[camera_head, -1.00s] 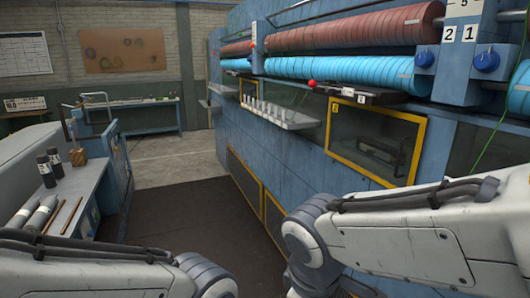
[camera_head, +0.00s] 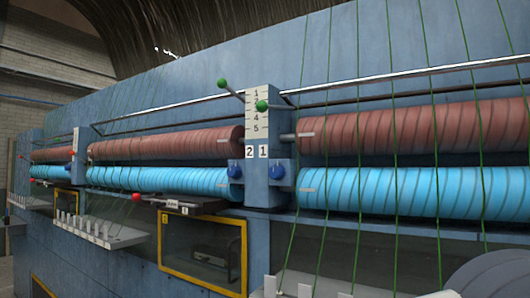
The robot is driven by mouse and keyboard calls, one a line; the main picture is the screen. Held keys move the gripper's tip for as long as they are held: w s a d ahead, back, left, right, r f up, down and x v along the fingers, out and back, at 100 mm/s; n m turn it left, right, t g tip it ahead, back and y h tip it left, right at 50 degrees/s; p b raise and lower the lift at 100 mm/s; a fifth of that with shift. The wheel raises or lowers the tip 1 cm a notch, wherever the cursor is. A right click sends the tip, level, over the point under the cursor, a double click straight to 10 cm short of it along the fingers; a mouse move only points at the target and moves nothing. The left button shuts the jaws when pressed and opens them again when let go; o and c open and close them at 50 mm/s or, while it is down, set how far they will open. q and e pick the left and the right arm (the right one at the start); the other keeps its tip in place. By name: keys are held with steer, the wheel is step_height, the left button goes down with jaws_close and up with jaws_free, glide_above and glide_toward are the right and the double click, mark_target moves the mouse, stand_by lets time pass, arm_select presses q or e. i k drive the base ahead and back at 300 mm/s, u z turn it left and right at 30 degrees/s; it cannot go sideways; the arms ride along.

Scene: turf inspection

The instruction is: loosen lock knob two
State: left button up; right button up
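Two blue knobs sit on the blue-grey post between the roller sections. The knob on the left side (camera_head: 234,170) is under the label 2 (camera_head: 249,152). Two green-ball levers (camera_head: 222,84) (camera_head: 262,106) stick out at the top of the post. Neither of my grippers is in view. I cannot tell from this view whether the knobs are tight or loose.
Red rollers (camera_head: 390,130) run above blue rollers (camera_head: 400,190) on both sides of the post. Green yarns hang in front of the right rollers. A dark shelf with a red ball (camera_head: 136,197) juts out lower left, above a yellow-framed window (camera_head: 205,288).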

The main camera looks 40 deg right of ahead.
mark_target(234, 171)
steer(key=u, duration=0.3)
steer(key=k, duration=0.45)
steer(key=u, duration=0.3)
steer(key=i, duration=0.95)
steer(key=z, duration=0.6)
